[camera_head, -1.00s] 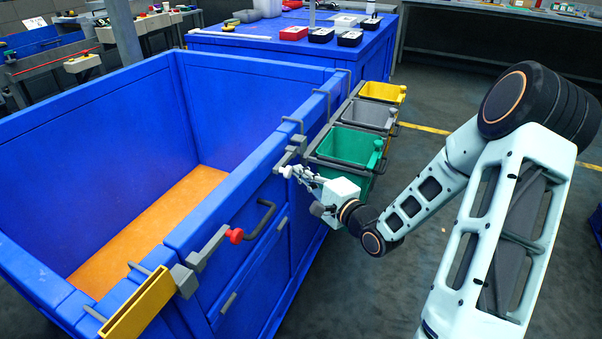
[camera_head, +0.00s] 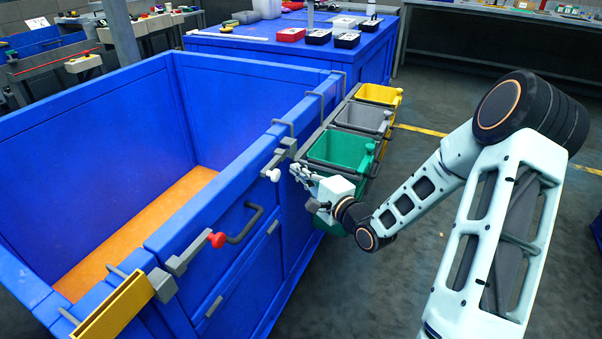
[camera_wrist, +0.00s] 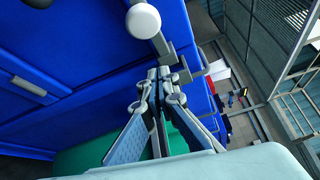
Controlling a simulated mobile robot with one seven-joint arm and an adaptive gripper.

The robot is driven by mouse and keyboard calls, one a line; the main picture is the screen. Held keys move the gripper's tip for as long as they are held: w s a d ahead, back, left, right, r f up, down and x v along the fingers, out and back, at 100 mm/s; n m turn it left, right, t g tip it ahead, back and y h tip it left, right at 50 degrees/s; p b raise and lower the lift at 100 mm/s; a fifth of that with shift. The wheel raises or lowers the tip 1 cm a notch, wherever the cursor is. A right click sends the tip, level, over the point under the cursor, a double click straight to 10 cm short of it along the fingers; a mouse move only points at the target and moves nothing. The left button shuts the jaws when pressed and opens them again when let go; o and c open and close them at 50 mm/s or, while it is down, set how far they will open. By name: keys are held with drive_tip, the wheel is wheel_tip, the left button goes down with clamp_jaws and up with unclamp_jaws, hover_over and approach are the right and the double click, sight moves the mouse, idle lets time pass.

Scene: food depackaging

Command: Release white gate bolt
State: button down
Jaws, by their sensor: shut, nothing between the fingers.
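The white gate bolt has a round white knob (camera_head: 273,174) and a grey body on the blue crate's side wall, near its right end. In the wrist view the white knob (camera_wrist: 143,20) is at the top, with its grey bracket beside it. My gripper (camera_head: 296,171) is shut and empty, just to the right of the knob and apart from it. In the wrist view its fingertips (camera_wrist: 159,74) meet below the knob, in front of the blue wall. The bolt's inner pin is too small to judge.
A red-knobbed bolt (camera_head: 217,240) and a grey handle (camera_head: 246,222) are on the same wall. Green (camera_head: 342,150), grey (camera_head: 364,118) and yellow (camera_head: 381,94) bins hang beside my gripper. The blue crate (camera_head: 110,90) is open. Floor is clear at right.

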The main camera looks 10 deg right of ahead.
drive_tip(key=p+v, duration=0.1)
drive_tip(key=v, duration=0.8)
drive_tip(key=shift+s, duration=0.4)
drive_tip(key=shift+d, duration=0.1)
